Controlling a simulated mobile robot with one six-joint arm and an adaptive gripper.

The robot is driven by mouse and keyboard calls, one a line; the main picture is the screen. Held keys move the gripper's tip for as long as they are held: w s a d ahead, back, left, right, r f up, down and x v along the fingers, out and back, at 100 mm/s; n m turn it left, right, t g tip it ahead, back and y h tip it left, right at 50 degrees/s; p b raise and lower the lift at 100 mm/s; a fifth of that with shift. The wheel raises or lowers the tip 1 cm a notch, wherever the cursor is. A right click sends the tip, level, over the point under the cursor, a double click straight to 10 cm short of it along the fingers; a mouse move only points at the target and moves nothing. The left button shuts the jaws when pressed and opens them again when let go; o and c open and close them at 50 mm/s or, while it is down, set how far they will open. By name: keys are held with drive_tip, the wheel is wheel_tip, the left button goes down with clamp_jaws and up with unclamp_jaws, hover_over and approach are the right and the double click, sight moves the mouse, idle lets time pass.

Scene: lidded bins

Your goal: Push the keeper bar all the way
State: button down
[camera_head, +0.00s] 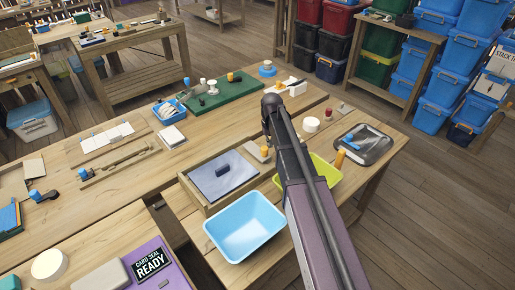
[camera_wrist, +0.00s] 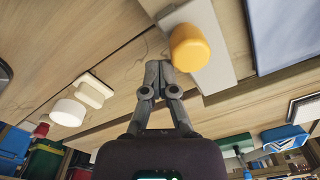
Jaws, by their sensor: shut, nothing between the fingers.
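A pale grey bar with an orange knob, which looks like the keeper bar (camera_head: 254,151), lies at the far right edge of a wooden bin (camera_head: 211,207). The bin has a blue-grey lid (camera_head: 222,176) with a dark handle. In the wrist view the bar (camera_wrist: 216,80) runs beside the lid (camera_wrist: 290,38), and its orange knob (camera_wrist: 188,47) stands up from it. My gripper (camera_head: 267,132) is above the table by the bar. Its fingertips, also in the wrist view (camera_wrist: 158,70), are together and empty, just left of the knob; I cannot tell whether they touch it.
A blue tub (camera_head: 245,228) and a yellow-green tub (camera_head: 322,172) stand in front of the bin, the latter partly hidden by my arm. A white cylinder (camera_head: 311,124) and a grey tray (camera_head: 366,145) are to the right. A green board (camera_head: 220,92) lies behind.

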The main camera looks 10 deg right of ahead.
sight(264, 147)
drive_tip(key=shift+s+a, duration=0.65)
drive_tip(key=shift+a, duration=0.3)
drive_tip(key=shift+s+a, duration=0.65)
drive_tip(key=shift+a, duration=0.3)
drive_tip(key=shift+w+d, duration=0.15)
drive_tip(key=shift+d, duration=0.05)
idle(0.3)
drive_tip(key=shift+w+d, duration=0.3)
drive_tip(key=shift+d, duration=0.1)
drive_tip(key=shift+r, duration=0.1)
idle(0.4)
drive_tip(key=shift+r+p, duration=3.45)
drive_tip(key=shift+p, duration=0.1)
